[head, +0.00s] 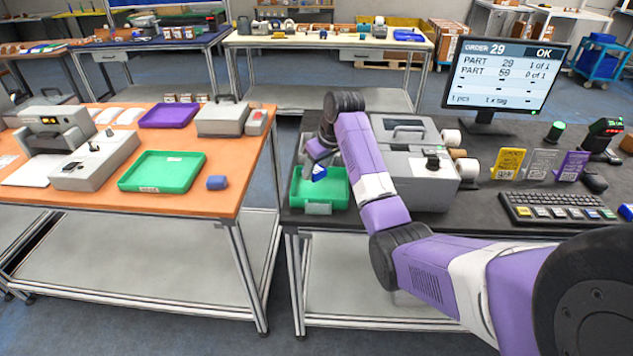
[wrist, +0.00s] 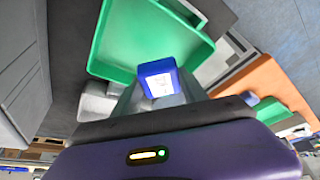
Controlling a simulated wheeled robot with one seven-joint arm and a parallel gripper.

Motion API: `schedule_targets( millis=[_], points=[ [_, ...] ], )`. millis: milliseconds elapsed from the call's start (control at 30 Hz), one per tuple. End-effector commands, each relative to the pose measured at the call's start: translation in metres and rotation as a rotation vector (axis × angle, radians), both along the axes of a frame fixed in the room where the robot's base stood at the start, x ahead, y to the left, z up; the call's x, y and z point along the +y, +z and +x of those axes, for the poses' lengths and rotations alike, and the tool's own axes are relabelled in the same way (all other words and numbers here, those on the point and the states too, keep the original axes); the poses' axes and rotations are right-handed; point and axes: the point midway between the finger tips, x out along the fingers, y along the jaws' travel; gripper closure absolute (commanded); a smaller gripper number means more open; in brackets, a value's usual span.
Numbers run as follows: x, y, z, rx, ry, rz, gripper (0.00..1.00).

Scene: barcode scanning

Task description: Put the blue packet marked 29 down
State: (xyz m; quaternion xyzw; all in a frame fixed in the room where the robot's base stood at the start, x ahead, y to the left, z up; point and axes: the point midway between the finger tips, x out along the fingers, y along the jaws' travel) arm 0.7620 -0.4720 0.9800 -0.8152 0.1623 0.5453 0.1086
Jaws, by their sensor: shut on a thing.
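The blue packet (head: 319,172) is held in my gripper (head: 318,163), above the green tray (head: 339,190) on the dark table. In the wrist view the packet (wrist: 158,82) shows a white label face, too small to read a number, between the jaws. The tray (wrist: 108,45) is behind the packet there, and its visible floor looks empty. The packet appears apart from the tray floor, though the exact height is hard to tell. The gripper is shut on the packet, and its fingers are partly hidden in the head view.
A grey machine (head: 420,165) stands close to the right of the tray. The monitor (head: 505,78) shows order 29. A keyboard (head: 558,207) and tag stands are further right. A gap separates the orange table (head: 225,200), with another green tray (head: 162,171), on the left.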

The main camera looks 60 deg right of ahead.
Motion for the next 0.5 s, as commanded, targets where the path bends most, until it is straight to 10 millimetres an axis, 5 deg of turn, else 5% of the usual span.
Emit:
schedule_targets(
  millis=[500],
  points=[
    [0.0, -0.055, 0.0, 0.0, 0.0, 0.0, 1.0]
  ],
)
